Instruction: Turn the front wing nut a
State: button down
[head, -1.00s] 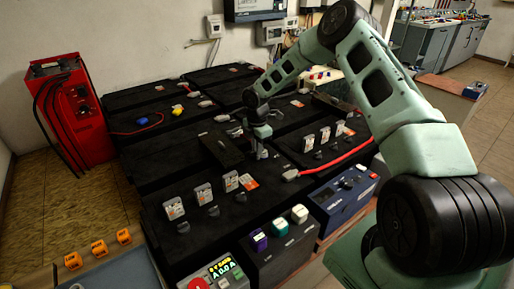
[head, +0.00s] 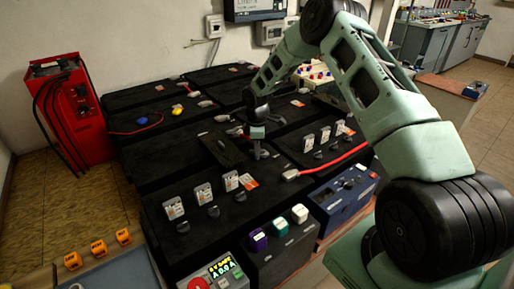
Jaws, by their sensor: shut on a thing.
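My gripper (head: 258,152) is at the middle of the head view. It points down at the top of the black battery block, near the block's back right corner. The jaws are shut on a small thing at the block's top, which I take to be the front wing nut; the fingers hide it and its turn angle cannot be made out. Other dark wing-shaped knobs stand apart from my gripper: a front row with one knob (head: 183,227) by the white tags, and a right row with one knob (head: 318,155).
White tags (head: 202,193) stand upright along the front block. A dark flat cover (head: 222,149) lies just left of my gripper. A grey lug with a red cable (head: 291,175) lies to the right. A red charger (head: 70,110) stands far left.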

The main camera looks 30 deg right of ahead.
jog(key=m, duration=0.5)
jog(key=shift+w+m, duration=0.1)
jog(key=shift+m, duration=0.2)
jog(key=m, duration=0.5)
jog(key=shift+b, duration=0.35)
jog(key=shift+m, duration=0.3)
jog(key=c, duration=1.5)
grip_release()
notch_tip(320, 180, up, 18)
jog(key=shift+f+b, duration=0.25)
jog(key=shift+b, duration=0.2)
